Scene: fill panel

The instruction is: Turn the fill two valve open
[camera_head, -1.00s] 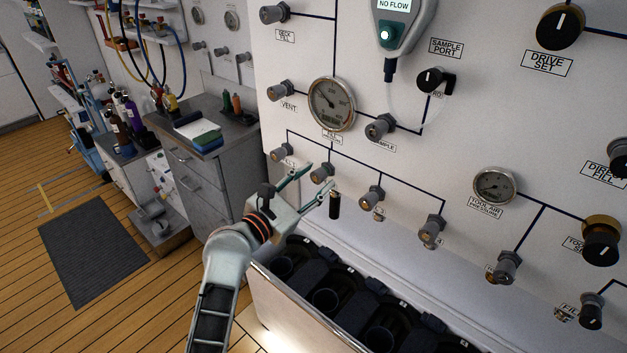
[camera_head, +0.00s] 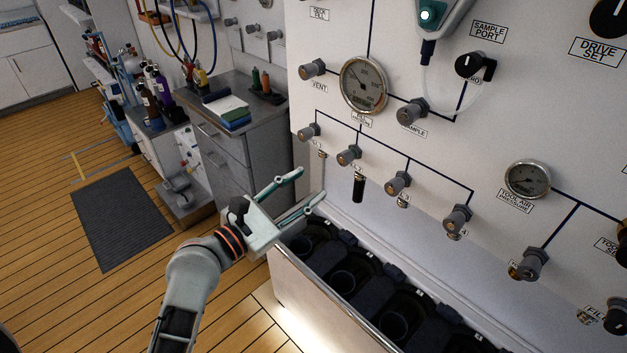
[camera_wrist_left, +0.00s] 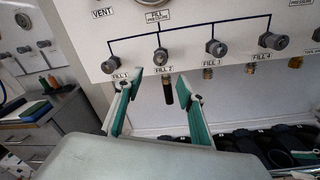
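The fill two valve (camera_head: 348,156) is a small grey knob on the white panel, second from the left in the lower row. In the left wrist view the knob (camera_wrist_left: 160,57) sits above its "FILL 2" label, with a black handle or hose end (camera_wrist_left: 168,92) hanging below. My left gripper (camera_head: 310,186) is open and empty, in front of the panel and below left of the knob. In the left wrist view its fingers (camera_wrist_left: 155,82) are spread, with the knob above and beyond the gap, apart from them. My right gripper is not in view.
The fill one knob (camera_head: 308,132) and fill three knob (camera_head: 397,184) flank the valve. A pressure gauge (camera_head: 363,85) is above. An open bin with dark cylinder wells (camera_head: 290,290) stands below the panel. A grey cabinet (camera_head: 238,150) stands to the left.

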